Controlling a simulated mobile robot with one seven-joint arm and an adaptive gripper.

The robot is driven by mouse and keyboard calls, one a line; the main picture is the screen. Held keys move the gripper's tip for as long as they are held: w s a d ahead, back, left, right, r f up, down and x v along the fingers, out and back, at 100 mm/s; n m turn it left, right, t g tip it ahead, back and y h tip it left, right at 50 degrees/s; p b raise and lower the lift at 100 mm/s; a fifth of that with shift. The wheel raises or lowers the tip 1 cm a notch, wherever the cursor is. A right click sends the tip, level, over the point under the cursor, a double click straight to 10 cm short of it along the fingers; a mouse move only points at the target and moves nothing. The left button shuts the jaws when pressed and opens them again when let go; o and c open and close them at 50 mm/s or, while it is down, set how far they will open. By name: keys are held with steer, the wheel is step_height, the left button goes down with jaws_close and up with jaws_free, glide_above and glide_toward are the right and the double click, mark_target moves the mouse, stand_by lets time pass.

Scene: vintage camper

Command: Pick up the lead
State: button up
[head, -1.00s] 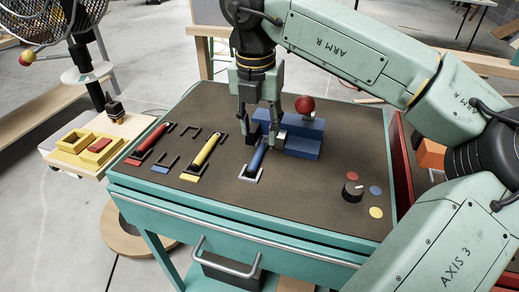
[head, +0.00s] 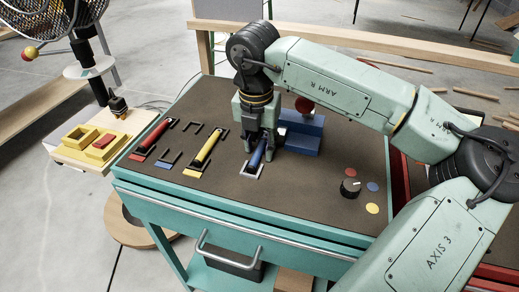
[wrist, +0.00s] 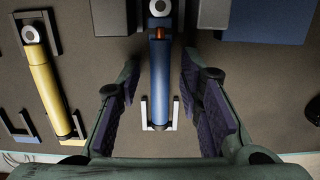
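A blue rod (head: 257,157) lies in a small U-shaped bracket near the middle of the bench top; nothing marks which rod is the lead. In the wrist view the blue rod (wrist: 159,80) runs lengthwise between my fingers, with an orange band near its far end. My gripper (head: 260,147) points down over the rod. In the wrist view my gripper (wrist: 160,95) is open, a finger on each side, with gaps to the rod. A yellow rod (head: 205,150) and a red rod (head: 151,134) lie in similar brackets to the left.
A blue stepped block (head: 302,140) stands right behind the gripper, with a red ball (head: 304,104) over it. A black knob (head: 350,187) and coloured discs are at the right. A side tray (head: 75,152) holds yellow and red pieces. The bench front is clear.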

mark_target(259, 148)
jaws_close()
stand_by(0.4)
step_height(259, 148, up, 10)
steer(key=b, duration=0.2)
stand_by(0.3)
